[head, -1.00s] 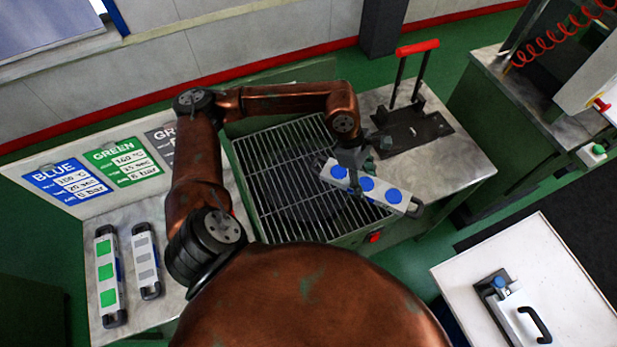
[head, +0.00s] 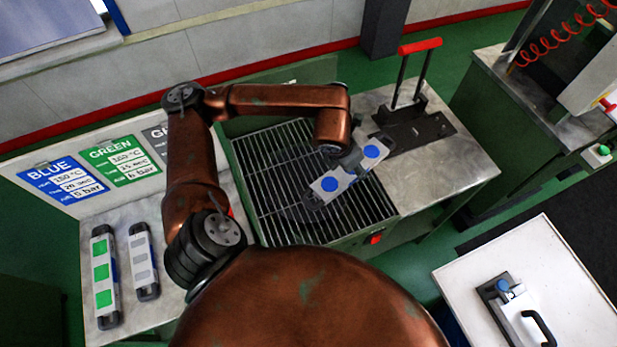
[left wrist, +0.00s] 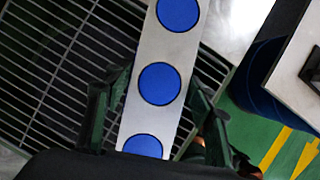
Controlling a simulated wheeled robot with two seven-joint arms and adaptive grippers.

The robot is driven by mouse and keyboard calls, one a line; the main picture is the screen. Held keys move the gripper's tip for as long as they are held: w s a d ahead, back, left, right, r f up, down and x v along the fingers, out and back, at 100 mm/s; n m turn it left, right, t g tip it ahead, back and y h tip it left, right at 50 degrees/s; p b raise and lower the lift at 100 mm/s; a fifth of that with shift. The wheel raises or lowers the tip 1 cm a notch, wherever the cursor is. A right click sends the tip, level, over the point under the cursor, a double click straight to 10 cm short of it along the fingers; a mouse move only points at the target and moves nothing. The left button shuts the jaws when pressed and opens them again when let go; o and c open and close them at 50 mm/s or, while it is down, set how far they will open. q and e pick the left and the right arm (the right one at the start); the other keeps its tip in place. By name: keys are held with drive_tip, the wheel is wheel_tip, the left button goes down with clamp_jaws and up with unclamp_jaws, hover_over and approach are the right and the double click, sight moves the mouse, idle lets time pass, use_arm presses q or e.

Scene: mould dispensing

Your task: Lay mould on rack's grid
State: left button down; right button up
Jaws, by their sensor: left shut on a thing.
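The mould (head: 329,185) is a light grey bar with blue discs and dark ends. My left gripper (head: 346,165) is shut on it and holds it over the rack's grid (head: 272,178). In the head view the mould slants from lower left to upper right, its middle hidden by the gripper. In the left wrist view the mould (left wrist: 170,60) runs between the two fingers (left wrist: 158,110), with the grid (left wrist: 60,60) behind it. I cannot tell how high it is above the bars. My right gripper is not in view.
A red-handled press (head: 412,125) stands right of the grid. A white table (head: 560,265) at lower right carries a device with a black handle (head: 538,325). The grid's left part is clear.

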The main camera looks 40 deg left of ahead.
use_arm(q)
drive_tip(key=a+n+y, duration=0.1)
drive_tip(key=n, duration=0.1)
drive_tip(key=a+n, duration=0.1)
drive_tip(key=n, duration=0.1)
drive_tip(key=w+a+n+y+b, duration=0.1)
drive_tip(key=n, duration=0.2)
drive_tip(key=shift+a+r+y, duration=0.15)
drive_tip(key=shift+a+y, duration=0.05)
drive_tip(key=shift+y, duration=0.1)
drive_tip(key=a+n+g+y, duration=0.1)
drive_tip(key=a+n+y, duration=0.1)
drive_tip(key=n, duration=0.2)
drive_tip(key=n+g, duration=0.1)
drive_tip(key=n, duration=0.3)
approach(288, 173)
drive_tip(key=shift+w+a+f+b, duration=0.3)
drive_tip(key=shift+w+a+f, duration=0.35)
drive_tip(key=shift+w, duration=0.25)
drive_tip(key=shift+s+a+f, duration=0.25)
drive_tip(key=shift+s+f, duration=0.05)
drive_tip(key=shift+f, duration=0.15)
wheel_tip(288, 173, down, 3)
drive_tip(key=shift+r, duration=0.1)
drive_tip(key=shift+f, duration=0.25)
